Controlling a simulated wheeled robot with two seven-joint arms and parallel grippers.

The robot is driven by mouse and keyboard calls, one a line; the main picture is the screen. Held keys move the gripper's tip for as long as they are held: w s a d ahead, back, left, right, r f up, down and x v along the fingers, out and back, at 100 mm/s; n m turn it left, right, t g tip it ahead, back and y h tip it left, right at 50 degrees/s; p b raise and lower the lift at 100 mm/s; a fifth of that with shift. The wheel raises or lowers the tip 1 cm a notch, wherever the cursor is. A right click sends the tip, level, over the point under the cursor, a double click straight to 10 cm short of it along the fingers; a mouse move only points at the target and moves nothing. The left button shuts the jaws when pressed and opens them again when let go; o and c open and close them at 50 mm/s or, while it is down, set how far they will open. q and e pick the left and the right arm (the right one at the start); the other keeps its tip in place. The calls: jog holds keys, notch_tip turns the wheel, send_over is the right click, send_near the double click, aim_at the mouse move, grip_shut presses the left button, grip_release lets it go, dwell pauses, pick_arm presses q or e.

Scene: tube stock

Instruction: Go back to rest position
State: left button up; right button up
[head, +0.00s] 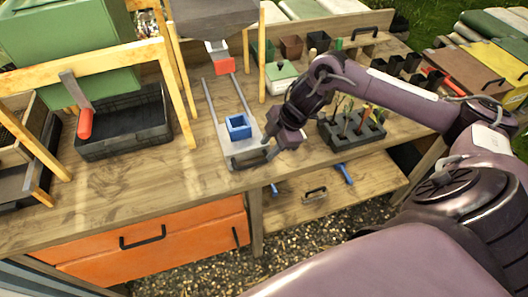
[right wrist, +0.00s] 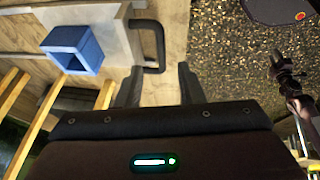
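My right gripper (head: 268,152) is at the front end of the grey sliding tray (head: 243,160), beside its dark handle. In the right wrist view the two fingers (right wrist: 159,76) stand apart, and one end of the black handle (right wrist: 153,27) shows between or just beyond their tips. I cannot tell whether they touch it. No object is held. A blue open box (head: 238,127) sits on the tray; it also shows in the right wrist view (right wrist: 72,48). A dark, purple-grey arm at the right of the wrist view looks like my left arm; its gripper is too small to read.
A black tray (head: 125,132) with a red-handled tool (head: 84,124) stands left. A dark rack with seedlings (head: 352,130) stands just right of my right gripper. Orange drawers (head: 150,243) are at lower left. Gravel lies in front.

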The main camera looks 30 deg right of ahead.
jog(key=shift+s+d+r, duration=0.1)
jog(key=shift+d+r, duration=0.05)
jog(key=shift+r, duration=0.3)
jog(key=shift+f, duration=0.1)
